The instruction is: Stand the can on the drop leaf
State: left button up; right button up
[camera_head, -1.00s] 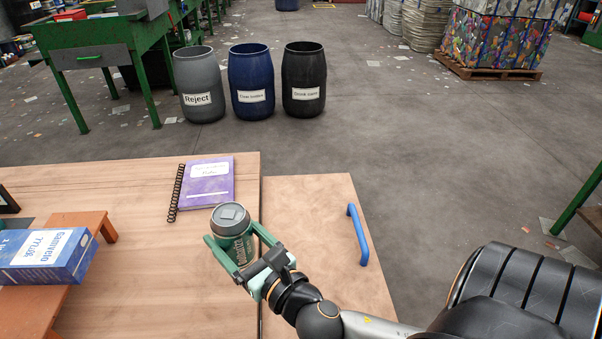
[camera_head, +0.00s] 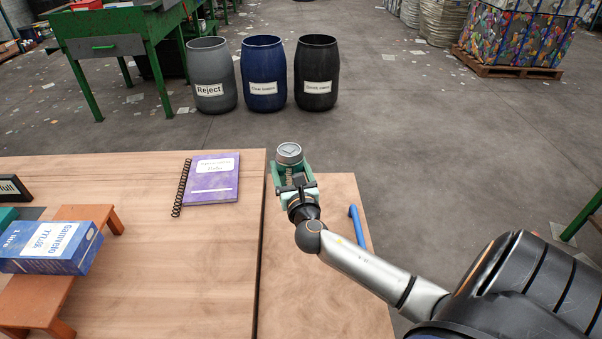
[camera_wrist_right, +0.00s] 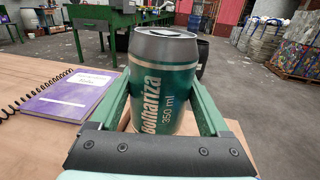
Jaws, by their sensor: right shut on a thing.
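The green can (camera_head: 289,154) with a grey top is upright in my right gripper (camera_head: 291,178). In the right wrist view the can (camera_wrist_right: 164,85) stands between the two green fingers of the right gripper (camera_wrist_right: 160,115), label facing the camera. The drop leaf (camera_head: 317,275) is the wooden panel at the right of the table, with a blue handle (camera_head: 357,226). The can is over the leaf's far left part in the head view. I cannot tell whether its base touches the leaf; the gripper hides it. My left gripper is not in view.
A purple spiral notebook (camera_head: 211,178) lies on the table (camera_head: 180,270) left of the leaf. A blue box (camera_head: 50,246) rests on an orange stand (camera_head: 85,212) at far left. The near part of the leaf is bare. Barrels (camera_head: 316,72) stand on the floor beyond.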

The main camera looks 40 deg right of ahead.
jog(key=d+f+b, duration=0.1)
jog(key=f, duration=0.1)
jog(key=w+d+f+b, duration=0.1)
jog(key=d+f, duration=0.1)
jog(key=d+f+b, duration=0.1)
jog(key=f, duration=0.1)
jog(key=shift+w+d, duration=0.2)
jog(key=shift+d, duration=0.2)
notch_tip(320, 180, down, 3)
jog(key=shift+d+r+b, duration=0.15)
jog(key=shift+r+b, duration=0.05)
jog(key=shift+b, duration=0.6)
jog(key=shift+f, duration=0.35)
jog(key=shift+r, duration=0.1)
jog(key=o, duration=1.2)
jog(key=shift+c, duration=0.2)
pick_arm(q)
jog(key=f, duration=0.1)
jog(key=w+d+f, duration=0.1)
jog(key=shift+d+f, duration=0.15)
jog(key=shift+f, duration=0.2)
